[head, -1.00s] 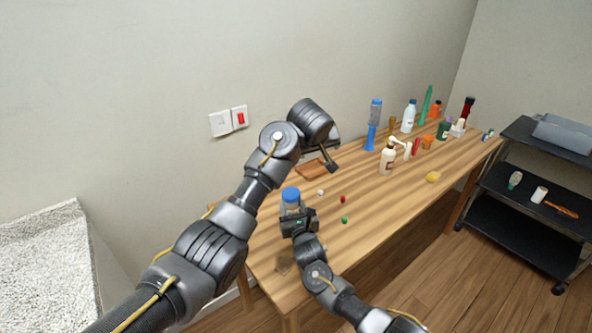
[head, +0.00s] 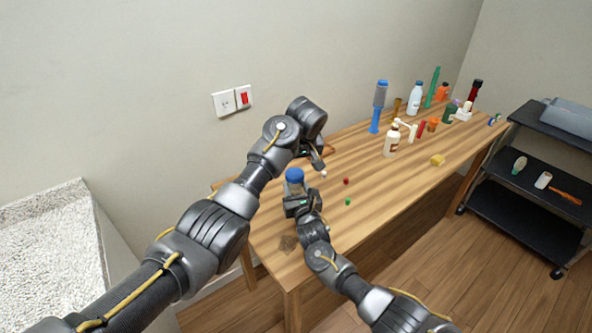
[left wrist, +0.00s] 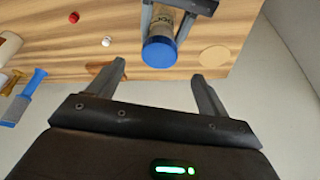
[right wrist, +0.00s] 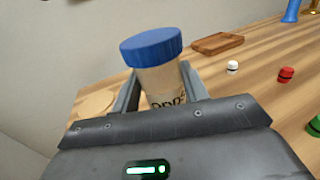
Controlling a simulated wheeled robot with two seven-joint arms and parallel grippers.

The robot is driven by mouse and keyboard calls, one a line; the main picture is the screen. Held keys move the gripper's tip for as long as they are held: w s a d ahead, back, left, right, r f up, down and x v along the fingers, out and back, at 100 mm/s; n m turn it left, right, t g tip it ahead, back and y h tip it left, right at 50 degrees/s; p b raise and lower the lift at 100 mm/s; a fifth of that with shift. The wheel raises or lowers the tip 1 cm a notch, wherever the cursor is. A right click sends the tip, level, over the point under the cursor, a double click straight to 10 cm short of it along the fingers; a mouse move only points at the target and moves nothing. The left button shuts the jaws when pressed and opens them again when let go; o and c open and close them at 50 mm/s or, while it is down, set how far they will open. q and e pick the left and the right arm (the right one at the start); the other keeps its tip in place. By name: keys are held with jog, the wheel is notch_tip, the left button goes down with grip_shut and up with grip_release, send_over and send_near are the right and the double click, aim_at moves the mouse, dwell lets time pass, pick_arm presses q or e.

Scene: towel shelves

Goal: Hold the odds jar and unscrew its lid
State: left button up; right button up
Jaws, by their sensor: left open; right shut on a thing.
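The odds jar has a clear tan body and a blue lid (head: 294,175), which sits on the jar. In the right wrist view the jar body (right wrist: 158,80) shows part of its dark lettering between my right fingers. My right gripper (head: 300,203) is shut on the jar body, below the lid, and the jar looks upright. My left gripper (head: 317,165) is open and empty, close to the jar at its upper right in the head view. In the left wrist view the blue lid (left wrist: 159,52) lies beyond and between the open fingertips (left wrist: 160,72), apart from them.
Small white (right wrist: 233,67), red (head: 346,181) and green (head: 348,201) items lie on the wooden table (head: 400,175) near the jar. A brown board (right wrist: 217,42) lies behind. Several bottles, including a cream pump bottle (head: 391,143), stand farther right. A black cart (head: 525,205) stands beyond.

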aim_at(295, 174)
pick_arm(q)
jog(key=shift+x, duration=3.1)
jog(key=shift+c, duration=0.5)
jog(key=c, duration=0.9)
jog(key=shift+c, duration=0.2)
jog(key=shift+c, duration=0.6)
jog(key=shift+w+d+n+y, duration=0.1)
jog(key=shift+n+y, duration=0.5)
jog(key=shift+n, duration=0.9)
jog(key=shift+c, duration=0.2)
jog(key=o, duration=1.2)
